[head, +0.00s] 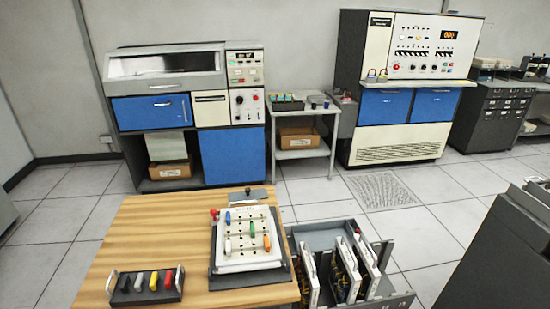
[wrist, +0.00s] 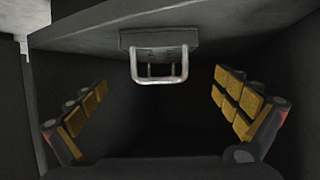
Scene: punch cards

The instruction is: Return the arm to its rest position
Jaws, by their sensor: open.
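My gripper (wrist: 162,88) shows only in the wrist view, its two fingers with yellow pads spread wide apart at left and right. It is open and holds nothing. Beyond the fingers, in the upper middle of that view, a silver U-shaped handle (wrist: 159,80) sticks out from a dark grey panel (wrist: 235,28). The handle appears between the fingers, and no finger touches it. The space below it is too dark to make out. The head view shows neither my arm nor my gripper.
In the head view, a wooden table (head: 130,230) carries a pegged board (head: 248,256) and a small tray (head: 118,298) of coloured pieces. A grey bin (head: 318,232) with upright panels stands beside it. A dark cabinet (head: 490,260) is at right.

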